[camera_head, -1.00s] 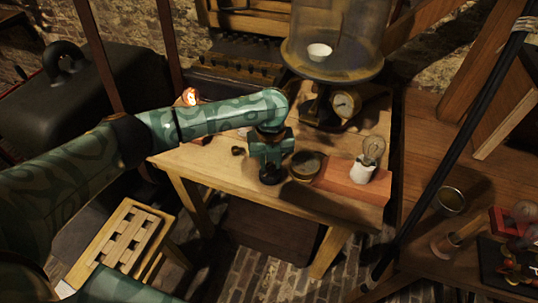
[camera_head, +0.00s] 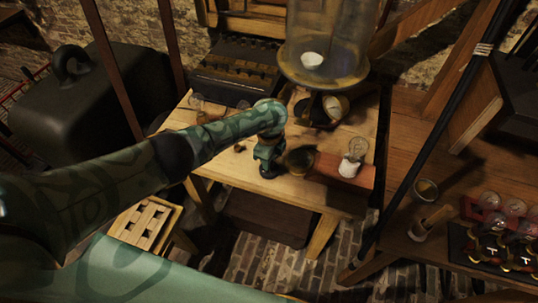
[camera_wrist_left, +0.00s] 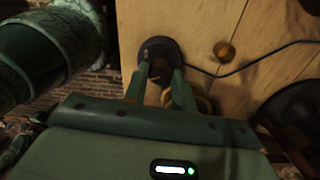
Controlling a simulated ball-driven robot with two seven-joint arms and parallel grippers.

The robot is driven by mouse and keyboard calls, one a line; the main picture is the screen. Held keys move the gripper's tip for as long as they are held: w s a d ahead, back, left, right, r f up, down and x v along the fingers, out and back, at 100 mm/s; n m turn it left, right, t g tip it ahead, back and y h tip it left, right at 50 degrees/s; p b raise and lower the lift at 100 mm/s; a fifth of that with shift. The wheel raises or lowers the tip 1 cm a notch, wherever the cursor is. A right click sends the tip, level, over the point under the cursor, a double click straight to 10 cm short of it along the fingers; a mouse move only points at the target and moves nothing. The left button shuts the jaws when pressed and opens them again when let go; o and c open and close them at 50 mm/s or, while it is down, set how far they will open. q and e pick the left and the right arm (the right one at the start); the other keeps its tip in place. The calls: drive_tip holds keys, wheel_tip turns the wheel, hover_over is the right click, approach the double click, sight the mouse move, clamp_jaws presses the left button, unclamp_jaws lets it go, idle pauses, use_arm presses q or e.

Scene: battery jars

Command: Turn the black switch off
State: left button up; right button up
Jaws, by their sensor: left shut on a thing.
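The black switch (camera_wrist_left: 152,46) has a round dark base on the wooden table, seen under my fingers in the left wrist view. In the head view it shows as a dark shape (camera_head: 269,172) at the table's front edge. My left gripper (camera_wrist_left: 160,76) points down onto it, shut on its middle part; the fingers hide much of it. The left gripper also shows in the head view (camera_head: 268,157). A glass bulb (camera_head: 196,103) at the table's back left is unlit. My right gripper is not in view.
A bulb (camera_head: 355,150) in a white socket stands on a red block (camera_head: 327,165) right of the switch. A dark round object (camera_head: 300,159) sits close beside my gripper. A glass bell jar (camera_head: 325,50) stands behind. A wire (camera_wrist_left: 235,73) runs across the table.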

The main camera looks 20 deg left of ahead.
use_arm(q)
drive_tip(key=shift+n+p, duration=0.65)
drive_tip(key=shift+n, duration=1.25)
drive_tip(key=o, duration=1)
wheel_tip(320, 180, up, 16)
drive_tip(key=p, duration=1)
drive_tip(key=shift+r, duration=0.15)
